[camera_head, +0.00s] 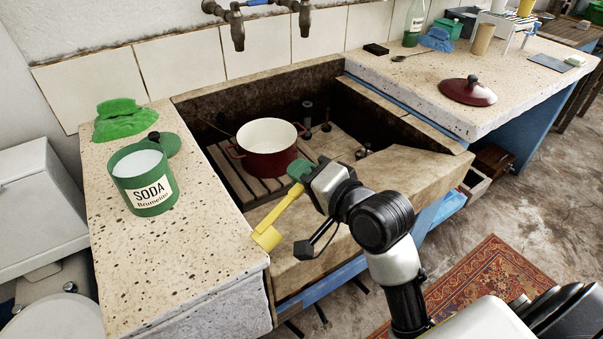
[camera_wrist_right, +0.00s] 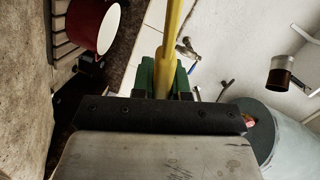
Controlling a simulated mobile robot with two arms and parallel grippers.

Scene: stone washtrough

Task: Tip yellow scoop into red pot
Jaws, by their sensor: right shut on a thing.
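The yellow scoop (camera_head: 281,214) hangs slanting down to the left from my right gripper (camera_head: 299,171), its bowl in front of the stone trough's near edge. My right gripper's green fingers are shut on the scoop's handle, as the right wrist view shows with the handle (camera_wrist_right: 172,38) between the fingers (camera_wrist_right: 164,77). I cannot tell what the scoop's bowl holds. The red pot (camera_head: 266,167) stands upright and open, white inside, on wooden slats in the trough, behind and left of the gripper. It also shows in the right wrist view (camera_wrist_right: 84,20). My left gripper is out of view.
A green SODA tin (camera_head: 129,192) stands open on the left ledge, its green lid (camera_head: 165,146) behind it near a green cloth (camera_head: 119,118). A dark red lid (camera_head: 467,92) lies on the right counter. Brass taps (camera_head: 237,30) hang above the trough. The left ledge's front is clear.

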